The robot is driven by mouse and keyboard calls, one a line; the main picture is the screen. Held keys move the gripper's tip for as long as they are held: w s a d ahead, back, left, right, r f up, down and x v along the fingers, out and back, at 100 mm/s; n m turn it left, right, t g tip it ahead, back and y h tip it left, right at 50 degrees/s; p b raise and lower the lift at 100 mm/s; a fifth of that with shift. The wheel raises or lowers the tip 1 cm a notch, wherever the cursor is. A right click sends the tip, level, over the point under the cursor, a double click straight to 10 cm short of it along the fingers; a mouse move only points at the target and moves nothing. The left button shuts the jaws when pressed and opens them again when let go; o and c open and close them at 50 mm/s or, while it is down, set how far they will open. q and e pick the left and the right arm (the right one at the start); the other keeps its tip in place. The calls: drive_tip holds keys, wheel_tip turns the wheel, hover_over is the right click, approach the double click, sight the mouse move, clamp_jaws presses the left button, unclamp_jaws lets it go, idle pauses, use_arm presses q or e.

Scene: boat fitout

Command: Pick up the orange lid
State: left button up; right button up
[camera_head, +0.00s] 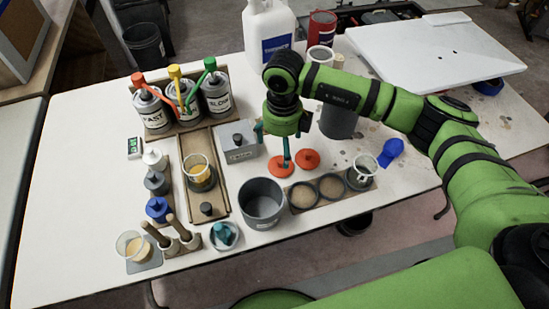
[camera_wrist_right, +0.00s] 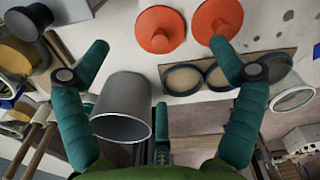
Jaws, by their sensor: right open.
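Two round orange lids with central knobs lie on the white table in the head view, a left one (camera_head: 279,170) and a right one (camera_head: 309,160). In the right wrist view the left lid (camera_wrist_right: 160,30) shows between my fingertips, near the top edge. The right lid (camera_wrist_right: 219,17) is close to the right fingertip. My right gripper (camera_head: 273,148), with teal fingers, is open and empty above the lids. It also shows in the right wrist view (camera_wrist_right: 160,50) with fingers spread. One finger partly covers the left lid in the head view. My left gripper is not in view.
A grey pot (camera_head: 262,203) stands just in front of the lids, beside a holder with round openings (camera_head: 317,189). A dark grey container (camera_head: 338,121) stands behind right. A grey scale (camera_head: 234,141) is to the left. A blue object (camera_head: 391,151) lies right.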

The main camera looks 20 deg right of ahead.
sight(281, 160)
drive_tip(key=shift+s+f, duration=0.2)
drive_tip(key=shift+f, duration=0.15)
wheel_tip(281, 160, down, 2)
drive_tip(key=shift+f+p, duration=0.1)
drive_tip(key=shift+p, duration=0.4)
wheel_tip(281, 160, down, 2)
drive_tip(key=shift+f+p, duration=0.25)
drive_tip(key=shift+p, duration=0.25)
wheel_tip(281, 160, down, 2)
drive_tip(key=shift+w+f, duration=0.1)
drive_tip(key=shift+w, duration=0.05)
drive_tip(key=c, duration=1)
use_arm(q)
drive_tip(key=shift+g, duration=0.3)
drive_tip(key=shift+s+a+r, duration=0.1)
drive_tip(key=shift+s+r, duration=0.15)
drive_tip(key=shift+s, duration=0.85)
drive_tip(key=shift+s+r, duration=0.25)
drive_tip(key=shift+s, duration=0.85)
